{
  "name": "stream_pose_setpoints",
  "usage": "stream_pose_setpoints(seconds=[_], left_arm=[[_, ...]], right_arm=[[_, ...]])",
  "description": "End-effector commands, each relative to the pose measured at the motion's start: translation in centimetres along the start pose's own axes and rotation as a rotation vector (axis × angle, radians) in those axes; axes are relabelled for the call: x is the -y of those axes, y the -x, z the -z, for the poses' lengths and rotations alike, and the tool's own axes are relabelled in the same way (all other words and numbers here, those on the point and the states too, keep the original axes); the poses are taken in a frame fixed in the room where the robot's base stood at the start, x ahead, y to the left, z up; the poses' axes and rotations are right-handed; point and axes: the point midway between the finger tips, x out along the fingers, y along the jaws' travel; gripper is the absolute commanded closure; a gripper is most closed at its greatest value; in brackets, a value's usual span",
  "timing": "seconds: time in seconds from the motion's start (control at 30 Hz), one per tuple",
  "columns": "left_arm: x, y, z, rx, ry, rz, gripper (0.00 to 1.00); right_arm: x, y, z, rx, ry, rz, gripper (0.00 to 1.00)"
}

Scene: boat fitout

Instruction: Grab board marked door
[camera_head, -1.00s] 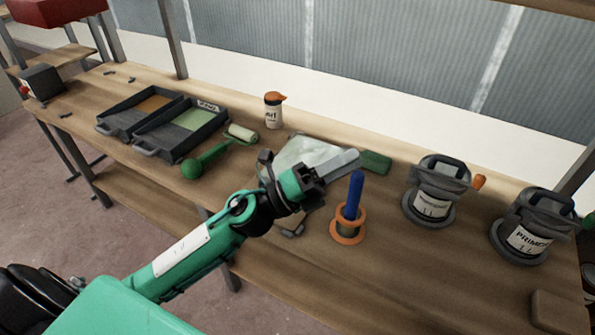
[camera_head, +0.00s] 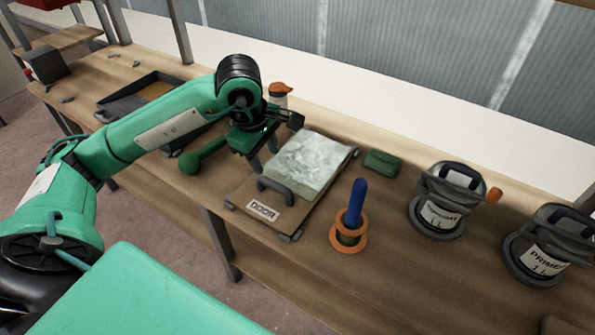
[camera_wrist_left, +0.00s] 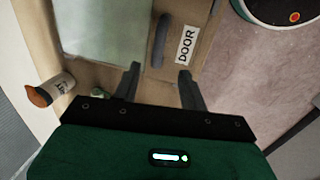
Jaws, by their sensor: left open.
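The board marked DOOR (camera_head: 238,194) lies flat on the workbench in the head view, with a pale green-white sheet or panel on its far part, a dark handle (camera_head: 276,189) and a white DOOR label at its near end. My left gripper (camera_head: 262,165) is above the bench at the board's left edge, pointing down, open and empty. In the left wrist view, the board (camera_wrist_left: 206,52) lies ahead of the open fingers (camera_wrist_left: 160,90), with the handle (camera_wrist_left: 160,42) just beyond and between them. I cannot see contact. My right gripper is not in view.
A blue-handled tool in an orange ring (camera_head: 350,225) stands right of the board. A green block (camera_head: 382,163) and two labelled cans (camera_head: 440,205) are farther right. A green roller (camera_head: 190,162), a dark tray (camera_head: 110,106) and an orange-capped bottle (camera_head: 280,90) are near my left arm.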

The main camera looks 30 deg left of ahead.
Motion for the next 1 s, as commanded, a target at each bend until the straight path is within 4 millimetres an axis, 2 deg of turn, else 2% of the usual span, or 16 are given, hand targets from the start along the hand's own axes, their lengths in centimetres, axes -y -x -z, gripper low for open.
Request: stream_pose_setpoints(seconds=[0.13,0.4,0.67,1.0], left_arm=[[0.1,-1.7,0.5,-0.021,0.000,0.008,0.57],[0.1,-6.8,0.4,-0.017,0.001,0.007,0.57],[0.0,-8.9,0.3,-0.016,-0.001,0.004,0.57],[-0.1,-13.3,-0.1,-0.016,0.001,0.004,0.57]], right_arm=[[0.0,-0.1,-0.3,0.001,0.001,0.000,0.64],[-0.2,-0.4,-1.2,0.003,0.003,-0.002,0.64],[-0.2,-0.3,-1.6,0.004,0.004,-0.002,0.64],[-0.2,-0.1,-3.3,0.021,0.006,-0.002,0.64]])
